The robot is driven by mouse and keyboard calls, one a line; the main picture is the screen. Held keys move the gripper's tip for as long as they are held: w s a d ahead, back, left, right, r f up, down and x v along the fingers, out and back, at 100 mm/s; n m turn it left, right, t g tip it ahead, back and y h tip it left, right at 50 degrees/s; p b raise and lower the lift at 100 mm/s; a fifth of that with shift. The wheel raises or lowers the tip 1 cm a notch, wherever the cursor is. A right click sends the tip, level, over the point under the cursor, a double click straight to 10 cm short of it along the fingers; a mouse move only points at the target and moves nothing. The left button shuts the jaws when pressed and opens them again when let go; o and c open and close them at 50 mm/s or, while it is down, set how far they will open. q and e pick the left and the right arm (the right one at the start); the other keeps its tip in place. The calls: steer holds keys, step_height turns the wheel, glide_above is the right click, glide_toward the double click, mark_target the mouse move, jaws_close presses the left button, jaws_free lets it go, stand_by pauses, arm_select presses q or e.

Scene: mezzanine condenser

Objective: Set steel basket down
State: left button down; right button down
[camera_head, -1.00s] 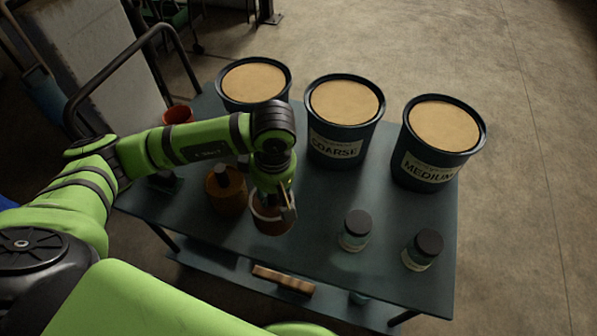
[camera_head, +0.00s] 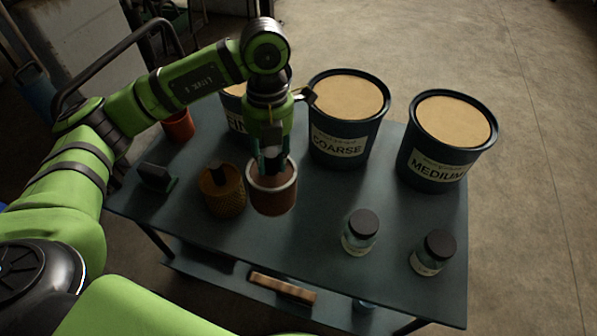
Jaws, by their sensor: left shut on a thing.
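The steel basket (camera_head: 272,199), a round cup with a pale metal rim and reddish-brown sides, is at the middle left of the table in the head view. My left gripper (camera_head: 273,158) points down from above and is shut on its dark upright handle. The basket looks upright and seems to be a little above the table, though its underside is hidden. A brown mesh basket (camera_head: 223,203) with a dark knob stands close to its left. My right gripper is not in view.
Dark tubs labelled COARSE (camera_head: 338,149) and MEDIUM (camera_head: 436,172) stand behind; a third tub (camera_head: 234,107) is partly hidden by my arm. Two lidded jars (camera_head: 360,238) (camera_head: 432,258) stand front right. Bare tabletop (camera_head: 310,215) lies right of the basket.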

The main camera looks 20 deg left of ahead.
mark_target(272, 175)
arm_select(q)
steer(key=shift+w+r+n, duration=0.1)
steer(key=shift+r+n, duration=0.25)
steer(key=shift+n, duration=0.55)
steer(key=shift+r+n+p, duration=0.25)
steer(key=shift+n+p, duration=0.05)
steer(key=shift+n, duration=0.3)
steer(key=shift+d+r+n+h+p, duration=0.15)
steer(key=shift+n+h+p, duration=0.15)
steer(key=shift+n+p, duration=0.65)
steer(key=shift+a+f+n+t+p, duration=0.2)
steer(key=shift+f+n+t+p, duration=0.2)
steer(key=shift+n+p, duration=0.55)
step_height(272, 175, down, 5)
steer(key=shift+f, duration=0.85)
step_height(272, 175, down, 3)
steer(key=shift+f, duration=0.1)
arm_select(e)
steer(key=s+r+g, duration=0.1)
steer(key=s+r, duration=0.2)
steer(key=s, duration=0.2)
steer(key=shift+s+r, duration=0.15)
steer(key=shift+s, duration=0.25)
